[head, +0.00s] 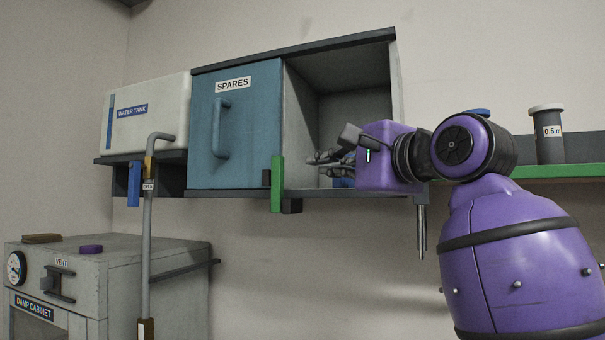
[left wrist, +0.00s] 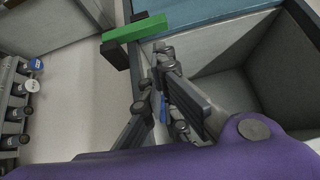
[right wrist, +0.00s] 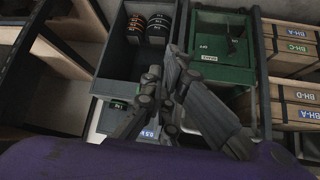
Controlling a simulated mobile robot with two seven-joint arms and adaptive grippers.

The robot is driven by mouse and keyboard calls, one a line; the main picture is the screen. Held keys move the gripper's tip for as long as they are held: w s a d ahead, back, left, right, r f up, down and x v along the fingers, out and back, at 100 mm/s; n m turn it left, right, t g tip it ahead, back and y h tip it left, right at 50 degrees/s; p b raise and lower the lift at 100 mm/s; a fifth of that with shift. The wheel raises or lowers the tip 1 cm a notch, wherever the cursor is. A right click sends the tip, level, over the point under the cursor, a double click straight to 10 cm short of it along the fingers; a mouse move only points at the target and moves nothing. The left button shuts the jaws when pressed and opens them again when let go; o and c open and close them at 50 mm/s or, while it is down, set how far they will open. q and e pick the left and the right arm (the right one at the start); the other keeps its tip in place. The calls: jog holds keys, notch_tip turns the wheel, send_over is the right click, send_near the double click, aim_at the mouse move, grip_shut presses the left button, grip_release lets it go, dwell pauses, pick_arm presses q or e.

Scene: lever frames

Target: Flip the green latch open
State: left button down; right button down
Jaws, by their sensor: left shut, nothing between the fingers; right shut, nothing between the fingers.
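The green latch (head: 277,184) is a flat bar standing upright at the lower right edge of the blue SPARES door (head: 245,130), next to a dark block under the cabinet. In the left wrist view the green latch (left wrist: 135,29) lies near the top, just beyond the fingertips. My left gripper (head: 318,160) is shut and empty, right of the latch and apart from it, in front of the open compartment. It also shows shut in the left wrist view (left wrist: 160,75). My right gripper (right wrist: 163,75) is shut and empty, seen only in the right wrist view.
The open compartment (head: 355,108) is right of the door.

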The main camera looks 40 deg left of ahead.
aim_at(278, 184)
pick_arm(q)
jog(key=shift+d+r+h, duration=0.25)
jog(key=shift+d+h, duration=0.05)
jog(key=shift+d, duration=0.05)
jog(key=p+x, duration=0.2)
jog(key=x, duration=0.8)
jog(key=shift+w, duration=0.15)
